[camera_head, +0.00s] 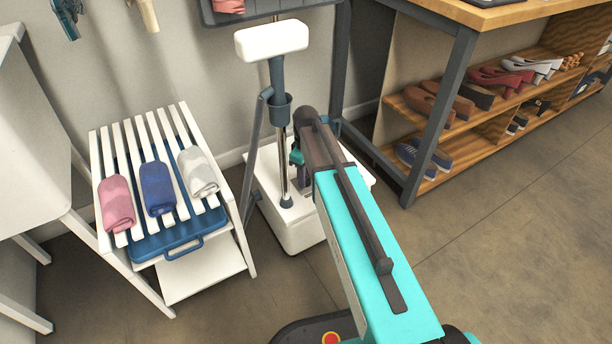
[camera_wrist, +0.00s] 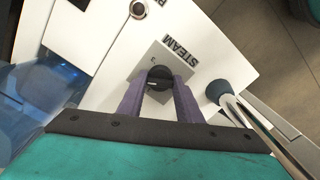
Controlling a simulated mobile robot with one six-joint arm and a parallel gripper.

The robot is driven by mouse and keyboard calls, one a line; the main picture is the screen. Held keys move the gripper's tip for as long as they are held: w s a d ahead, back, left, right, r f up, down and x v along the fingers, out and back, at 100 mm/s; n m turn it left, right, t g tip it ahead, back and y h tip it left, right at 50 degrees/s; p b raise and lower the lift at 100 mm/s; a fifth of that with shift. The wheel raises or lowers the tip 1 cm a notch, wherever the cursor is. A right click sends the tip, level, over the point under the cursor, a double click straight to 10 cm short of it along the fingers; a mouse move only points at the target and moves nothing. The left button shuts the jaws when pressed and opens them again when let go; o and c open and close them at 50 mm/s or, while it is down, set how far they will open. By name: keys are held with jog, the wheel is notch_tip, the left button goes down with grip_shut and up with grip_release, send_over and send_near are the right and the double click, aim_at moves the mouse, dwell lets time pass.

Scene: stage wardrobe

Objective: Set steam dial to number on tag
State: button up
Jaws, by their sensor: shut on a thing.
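The steam dial (camera_wrist: 159,78) is a round black knob with a pale pointer line, on a grey square plate (camera_wrist: 151,61) beside the word STEAM in the wrist view. My gripper (camera_wrist: 160,92) has its two purple fingers closed on either side of the dial. The steamer base (camera_head: 296,236) is a white box on the floor in the head view, and my arm hides its dial there. The pointer line lies roughly level across the knob in the wrist view. Only one small, unreadable mark shows on the plate. I cannot make out a tag with a number.
The steamer's pole (camera_head: 283,165) rises from the base close to my arm. A white slatted rack (camera_head: 174,130) with rolled towels stands left. A wooden shoe shelf (camera_head: 440,125) stands right. Another knob (camera_wrist: 138,9) sits farther up the panel. The floor at right is clear.

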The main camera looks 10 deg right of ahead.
jog(key=shift+r+n+p, duration=0.2)
jog(key=shift+n+p, duration=0.3)
jog(key=shift+p, duration=0.4)
jog(key=shift+n+p, duration=0.7)
jog(key=shift+p, duration=0.45)
jog(key=n+p, duration=0.3)
jog(key=p, duration=0.1)
jog(key=shift+w+d+r, duration=0.1)
jog(key=n+p, duration=0.4)
jog(key=shift+f+n+p, duration=0.2)
jog(key=shift+n+p, duration=0.5)
jog(key=shift+n, duration=0.6)
jog(key=o, duration=1)
jog(key=shift+o, duration=0.2)
jog(key=shift+f, duration=0.1)
